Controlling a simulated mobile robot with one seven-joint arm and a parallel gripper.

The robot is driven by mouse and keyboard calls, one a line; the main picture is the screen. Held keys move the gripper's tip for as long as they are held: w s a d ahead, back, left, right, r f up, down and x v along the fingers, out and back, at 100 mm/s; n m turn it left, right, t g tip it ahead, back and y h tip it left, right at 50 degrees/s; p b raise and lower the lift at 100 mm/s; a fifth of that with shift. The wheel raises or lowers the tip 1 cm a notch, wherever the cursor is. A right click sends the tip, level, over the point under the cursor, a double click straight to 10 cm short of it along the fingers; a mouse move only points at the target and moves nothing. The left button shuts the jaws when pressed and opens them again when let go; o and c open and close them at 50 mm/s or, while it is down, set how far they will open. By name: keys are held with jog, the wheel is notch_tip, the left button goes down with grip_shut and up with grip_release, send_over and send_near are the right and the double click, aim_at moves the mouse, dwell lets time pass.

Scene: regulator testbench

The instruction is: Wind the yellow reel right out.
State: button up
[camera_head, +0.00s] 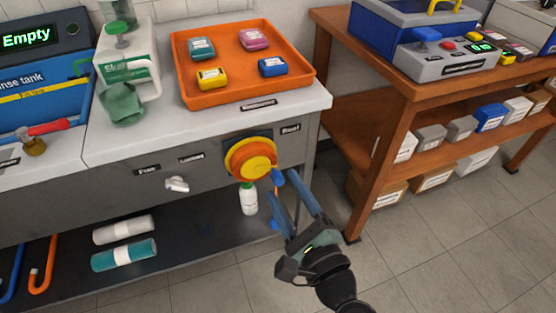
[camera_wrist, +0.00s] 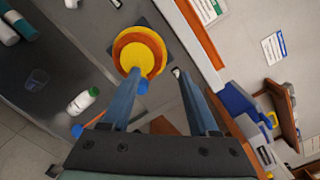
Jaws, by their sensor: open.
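The yellow reel (camera_head: 252,158) with an orange rim is mounted on the grey front panel of the bench, below the orange tray. In the wrist view the reel (camera_wrist: 139,52) faces me just beyond my left finger. A blue piece shows at the reel's lower right (camera_head: 278,177), and an orange strip hangs below it. My gripper (camera_head: 291,198) is in front of the panel, to the lower right of the reel. Its two blue fingers are apart, with nothing seen held between them. In the wrist view the left fingertip overlaps the blue piece (camera_wrist: 142,88); I cannot tell whether they touch.
A white bottle (camera_head: 249,199) stands below the reel. A white lever (camera_head: 177,184) sticks out of the panel to the left. The orange tray (camera_head: 180,70) on top holds several coloured boxes. A wooden table (camera_head: 408,88) stands to the right, with open floor in front.

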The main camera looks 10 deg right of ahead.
aim_at(280, 184)
jog(key=s+d+f+m+h+p, duration=0.1)
jog(key=s+d+f+m, duration=0.2)
jog(key=s+f+m, duration=0.3)
jog(key=shift+m, duration=0.7)
jog(key=x, duration=0.4)
jog(key=b+x, duration=0.1)
jog(key=x, duration=0.9)
jog(key=shift+r, duration=0.25)
jog(key=shift+c, duration=0.3)
grip_shut()
